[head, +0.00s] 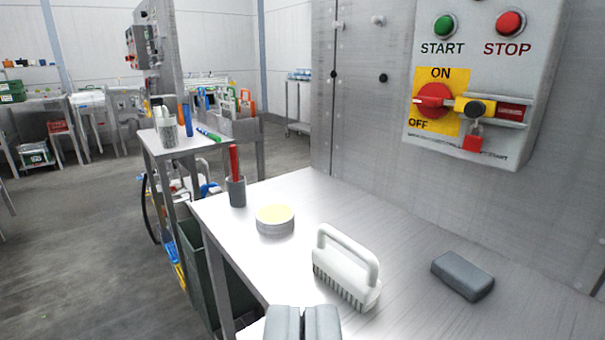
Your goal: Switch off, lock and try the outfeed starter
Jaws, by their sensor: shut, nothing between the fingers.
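The grey starter box (417,135) hangs on the metal wall at upper right, with a green START button (446,26) and a red STOP button (510,23). Its red rotary switch (433,98) sits on a yellow plate marked ON at the top and OFF at lower left; its handle looks roughly level, pointing at neither word clearly. A yellow bar with a black knob (475,107) lies right of the switch. A red padlock (472,144) hangs below it; I cannot tell if its shackle is closed. My gripper (303,322) is shut and empty at bottom centre, well apart from the box.
On the steel table (400,225) are a white brush (345,268), a grey block (463,275), a round yellow-topped stack (275,219) and a grey cup (236,191) holding a red-handled tool. A dark green bin (205,275) stands beside the table. The floor at left is open.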

